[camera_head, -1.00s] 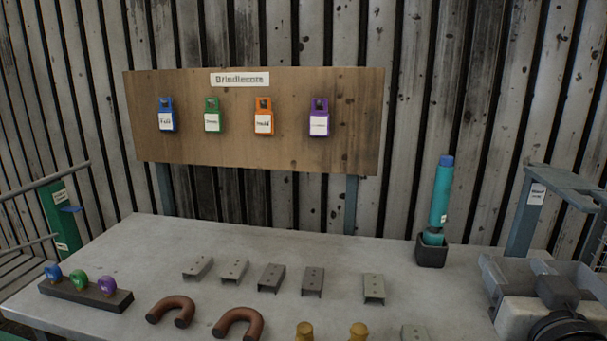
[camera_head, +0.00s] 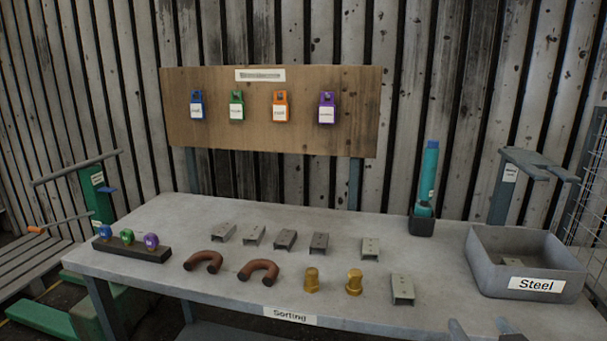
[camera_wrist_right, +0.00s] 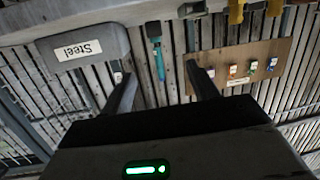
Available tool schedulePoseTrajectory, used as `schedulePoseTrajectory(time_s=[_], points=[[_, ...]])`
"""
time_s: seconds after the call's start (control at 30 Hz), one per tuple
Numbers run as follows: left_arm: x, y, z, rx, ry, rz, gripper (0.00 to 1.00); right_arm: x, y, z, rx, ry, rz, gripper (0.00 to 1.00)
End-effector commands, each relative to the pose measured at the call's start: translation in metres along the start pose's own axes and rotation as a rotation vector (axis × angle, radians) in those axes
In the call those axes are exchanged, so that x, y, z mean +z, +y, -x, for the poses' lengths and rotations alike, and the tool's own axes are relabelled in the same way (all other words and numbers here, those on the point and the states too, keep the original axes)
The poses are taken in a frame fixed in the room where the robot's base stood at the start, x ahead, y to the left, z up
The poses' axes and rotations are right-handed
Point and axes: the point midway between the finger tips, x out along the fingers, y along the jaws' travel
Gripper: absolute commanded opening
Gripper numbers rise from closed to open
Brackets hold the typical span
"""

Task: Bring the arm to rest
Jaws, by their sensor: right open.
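My right gripper (camera_head: 480,329) shows only as two fingertips at the bottom edge of the head view, in front of the table's front right part. In the right wrist view its two dark fingers (camera_wrist_right: 161,88) are spread apart with nothing between them. My left gripper is not in view. The grey Steel bin (camera_head: 487,272) stands on the right of the table (camera_head: 200,285), with a metal piece (camera_head: 520,262) inside. The bin also shows upside down in the wrist view (camera_wrist_right: 110,40).
Several grey brackets (camera_head: 403,290), two brown horseshoe-shaped pieces (camera_head: 258,271) and two brass fittings (camera_head: 354,282) lie on the table. A teal bottle (camera_head: 428,172) stands in a black holder at the back. A board with coloured padlock-like tags (camera_head: 326,108) stands behind.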

Motion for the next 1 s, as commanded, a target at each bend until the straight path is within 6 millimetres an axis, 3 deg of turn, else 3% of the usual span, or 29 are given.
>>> schedulePoseTrajectory(time_s=[0.23, 0.4, 0.5, 0.67, 1.0], points=[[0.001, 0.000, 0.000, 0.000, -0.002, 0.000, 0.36, 0.106, -0.051, 0.015, -0.146, -0.193, 0.037, 0.59], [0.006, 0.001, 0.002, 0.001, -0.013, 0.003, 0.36, 0.192, -0.096, 0.054, -0.273, -0.339, 0.049, 0.59], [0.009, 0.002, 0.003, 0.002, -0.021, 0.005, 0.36, 0.223, -0.114, 0.075, -0.320, -0.391, 0.050, 0.59], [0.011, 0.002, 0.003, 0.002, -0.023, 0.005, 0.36, 0.243, -0.126, 0.091, -0.354, -0.425, 0.049, 0.59], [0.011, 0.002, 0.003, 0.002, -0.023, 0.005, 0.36, 0.243, -0.126, 0.091, -0.355, -0.426, 0.049, 0.59]])
